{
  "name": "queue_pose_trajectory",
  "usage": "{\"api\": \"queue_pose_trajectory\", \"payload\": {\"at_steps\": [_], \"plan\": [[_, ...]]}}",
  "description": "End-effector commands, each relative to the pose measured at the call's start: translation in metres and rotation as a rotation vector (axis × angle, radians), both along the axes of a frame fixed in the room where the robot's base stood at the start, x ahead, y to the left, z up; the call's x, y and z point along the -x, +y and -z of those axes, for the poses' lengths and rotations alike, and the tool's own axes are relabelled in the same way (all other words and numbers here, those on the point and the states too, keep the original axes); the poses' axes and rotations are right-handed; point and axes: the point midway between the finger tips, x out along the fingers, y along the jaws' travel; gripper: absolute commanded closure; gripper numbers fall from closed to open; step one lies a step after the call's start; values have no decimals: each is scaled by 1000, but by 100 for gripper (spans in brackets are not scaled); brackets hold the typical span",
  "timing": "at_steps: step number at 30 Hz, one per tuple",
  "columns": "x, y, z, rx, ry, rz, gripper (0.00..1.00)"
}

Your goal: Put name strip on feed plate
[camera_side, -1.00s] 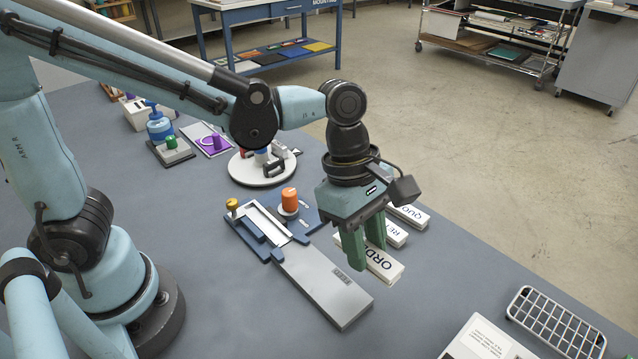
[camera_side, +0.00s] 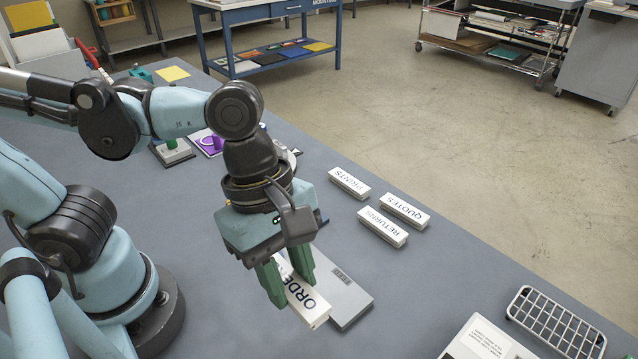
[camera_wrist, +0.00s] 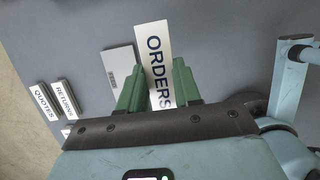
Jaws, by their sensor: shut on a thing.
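The name strip (camera_side: 308,301) is a white block lettered ORDERS. My gripper (camera_side: 287,280) is shut on it, with one green finger on each long side. In the wrist view the strip (camera_wrist: 155,55) sticks out between the fingers (camera_wrist: 158,88). The grey feed plate (camera_side: 346,293) lies on the table beside and partly behind the strip; its end also shows in the wrist view (camera_wrist: 117,60). The rest of the plate and the blue device at its far end are mostly hidden by my gripper. I cannot tell whether the strip touches the plate.
Three more strips lie to the right: PRINTS (camera_side: 349,183), QUOTES (camera_side: 405,210) and RETURNS (camera_side: 382,228). A white wire rack (camera_side: 555,322) and a printed sheet (camera_side: 487,340) are at the front right. The table between them and the plate is clear.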

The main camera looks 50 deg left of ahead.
Motion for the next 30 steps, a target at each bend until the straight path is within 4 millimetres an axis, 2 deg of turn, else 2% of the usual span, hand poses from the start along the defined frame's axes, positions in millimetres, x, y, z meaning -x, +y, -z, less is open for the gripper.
{"api": "queue_pose_trajectory", "payload": {"at_steps": [21, 30], "plan": [[-83, 59, 60, 0, 1, -5, 100], [-94, 67, 71, 0, 0, 1, 100]]}}
